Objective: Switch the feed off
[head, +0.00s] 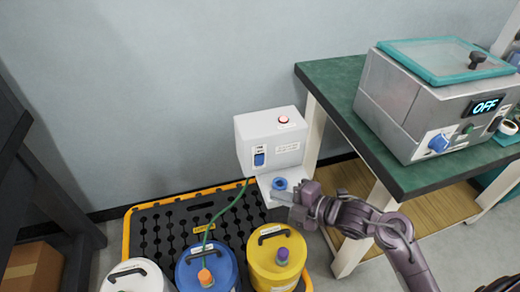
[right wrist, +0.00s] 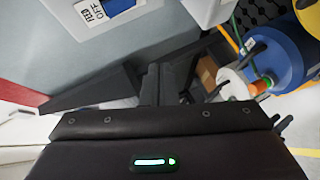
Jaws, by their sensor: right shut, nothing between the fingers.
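The pale grey feed box (head: 250,128) stands by the wall, left of the green-topped table. Its front carries a blue switch (head: 259,158) under a small label, and a red lamp (head: 283,119) glows on top. The switch's plate, with the words FEED and OFF, shows at the top edge of the right wrist view (right wrist: 97,12). My right gripper (head: 281,197) is shut and empty, in front of and below the switch. It looks apart from the switch. A blue round fitting (head: 279,184) on the box's lower ledge is close to the fingertips. My left gripper is out of view.
A green hose (head: 232,206) runs to the blue drum. A steel chamber reading OFF (head: 400,105) sits on the table (head: 335,75), right of the feed box.

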